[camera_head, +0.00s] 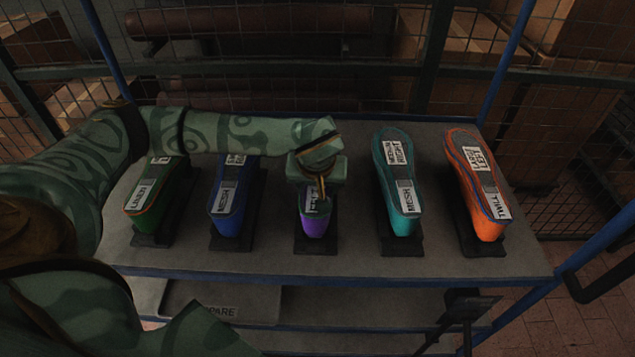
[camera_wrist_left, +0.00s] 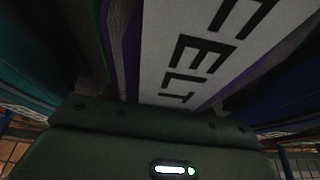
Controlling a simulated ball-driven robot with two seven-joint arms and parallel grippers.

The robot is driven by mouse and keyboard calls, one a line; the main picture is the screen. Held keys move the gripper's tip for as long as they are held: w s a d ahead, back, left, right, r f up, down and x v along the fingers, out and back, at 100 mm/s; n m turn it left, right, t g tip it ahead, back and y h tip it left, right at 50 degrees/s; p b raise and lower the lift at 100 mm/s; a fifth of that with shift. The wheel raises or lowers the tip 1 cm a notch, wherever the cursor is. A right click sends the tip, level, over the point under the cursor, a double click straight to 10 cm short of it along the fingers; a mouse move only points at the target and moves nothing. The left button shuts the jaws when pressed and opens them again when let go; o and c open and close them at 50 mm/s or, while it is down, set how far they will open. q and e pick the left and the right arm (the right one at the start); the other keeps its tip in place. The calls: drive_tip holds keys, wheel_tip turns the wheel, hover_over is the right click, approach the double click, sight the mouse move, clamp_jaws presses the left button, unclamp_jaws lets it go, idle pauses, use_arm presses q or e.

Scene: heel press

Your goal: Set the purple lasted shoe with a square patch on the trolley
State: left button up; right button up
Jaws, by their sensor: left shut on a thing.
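The purple lasted shoe (camera_head: 314,224) stands on a dark stand in the middle of the row on the trolley's grey top shelf (camera_head: 350,256). My left gripper (camera_head: 319,188) comes down on it from above and is shut on it. The gripper and arm hide its far part, and I cannot make out a square patch. In the left wrist view, a pale label reading FELT (camera_wrist_left: 195,45) fills the upper middle, with purple edges beside it. The gripper's fingertips are hidden there. My right gripper is not in view.
Green (camera_head: 150,208) and blue (camera_head: 227,207) shoes stand to the left, teal (camera_head: 404,220) and orange (camera_head: 488,226) ones to the right, each on a dark stand. My left arm passes above the green and blue shoes. Blue posts and wire mesh frame the back.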

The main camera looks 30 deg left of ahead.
use_arm(q)
drive_tip(key=shift+f, duration=0.4)
drive_tip(key=o, duration=1.6)
drive_tip(key=shift+f, duration=0.1)
drive_tip(key=p+v, duration=0.2)
drive_tip(key=v, duration=1.3)
drive_tip(key=shift+w+p, duration=0.1)
drive_tip(key=shift+p, duration=0.2)
drive_tip(key=shift+s+d+r, duration=0.2)
drive_tip(key=shift+s+r, duration=0.1)
drive_tip(key=shift+r, duration=0.35)
